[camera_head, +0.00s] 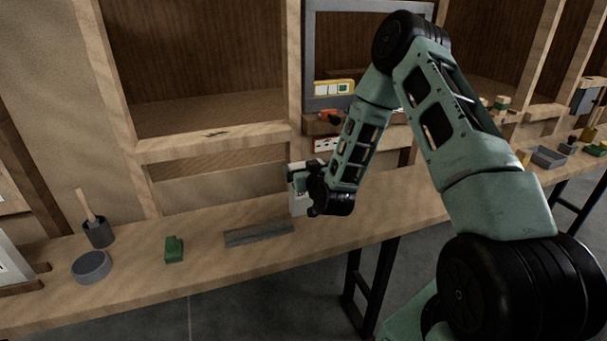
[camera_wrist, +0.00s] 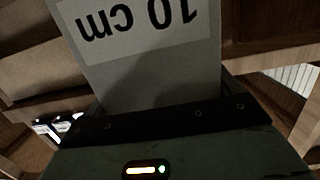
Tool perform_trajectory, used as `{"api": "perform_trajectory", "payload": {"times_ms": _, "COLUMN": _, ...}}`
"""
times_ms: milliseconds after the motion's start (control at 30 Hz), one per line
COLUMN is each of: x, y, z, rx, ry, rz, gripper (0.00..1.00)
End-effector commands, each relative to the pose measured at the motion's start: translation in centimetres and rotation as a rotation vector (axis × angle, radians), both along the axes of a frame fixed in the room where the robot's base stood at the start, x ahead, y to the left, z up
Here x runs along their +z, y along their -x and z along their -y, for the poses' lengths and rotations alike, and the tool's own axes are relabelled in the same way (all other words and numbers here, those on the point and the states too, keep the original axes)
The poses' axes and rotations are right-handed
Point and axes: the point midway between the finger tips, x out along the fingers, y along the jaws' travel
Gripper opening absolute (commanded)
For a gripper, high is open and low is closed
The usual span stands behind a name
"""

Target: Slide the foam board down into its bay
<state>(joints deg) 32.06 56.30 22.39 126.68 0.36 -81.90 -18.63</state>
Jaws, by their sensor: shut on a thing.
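The foam board (camera_head: 299,200) is a pale grey-white panel above the workbench, mostly hidden behind my gripper (camera_head: 313,190). In the wrist view the board (camera_wrist: 150,75) is upside down, shows a "10 cm" label, and stands out from my shut jaws (camera_wrist: 160,115). A wooden stud frame rises behind the bench. Its large left bay (camera_head: 200,60) has a brown back and a wooden crosspiece (camera_head: 215,143) below. The board is in front of this frame, near a stud. I cannot tell which bay is meant for it or whether the board touches the wood.
On the workbench (camera_head: 130,295) lie a grey flat bar (camera_head: 259,234), a green block (camera_head: 174,249), a round grey tin (camera_head: 91,266) and a dark cup with a brush-like handle (camera_head: 98,232). A grey-framed panel (camera_head: 309,60) with a yellow level-like item (camera_head: 334,88) stands behind my arm.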

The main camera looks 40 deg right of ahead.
Motion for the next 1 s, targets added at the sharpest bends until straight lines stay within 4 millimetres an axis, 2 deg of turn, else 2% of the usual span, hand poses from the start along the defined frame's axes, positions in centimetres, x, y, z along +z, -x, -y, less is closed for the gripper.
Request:
{"api": "perform_trajectory", "payload": {"times_ms": 33, "x": -0.8, "y": 0.0, "z": 0.0, "rx": 0.0, "ry": -0.002, "rz": -0.003, "gripper": 0.58}}
{"api": "perform_trajectory", "payload": {"times_ms": 167, "x": -1.9, "y": 0.0, "z": 0.0, "rx": -0.001, "ry": -0.001, "rz": -0.001, "gripper": 0.58}}
{"api": "perform_trajectory", "payload": {"times_ms": 567, "x": -2.4, "y": 0.0, "z": 0.0, "rx": 0.0, "ry": 0.0, "rz": 0.001, "gripper": 0.58}}
{"api": "perform_trajectory", "payload": {"times_ms": 600, "x": -2.2, "y": 0.0, "z": 0.0, "rx": 0.0, "ry": 0.0, "rz": 0.001, "gripper": 1.0}}
{"api": "perform_trajectory", "payload": {"times_ms": 933, "x": -1.8, "y": 0.1, "z": 0.0, "rx": 0.0, "ry": -0.001, "rz": 0.0, "gripper": 1.0}}
{"api": "perform_trajectory", "payload": {"times_ms": 1000, "x": -1.9, "y": 0.9, "z": -0.3, "rx": 0.001, "ry": 0.0, "rz": 0.0, "gripper": 1.0}}
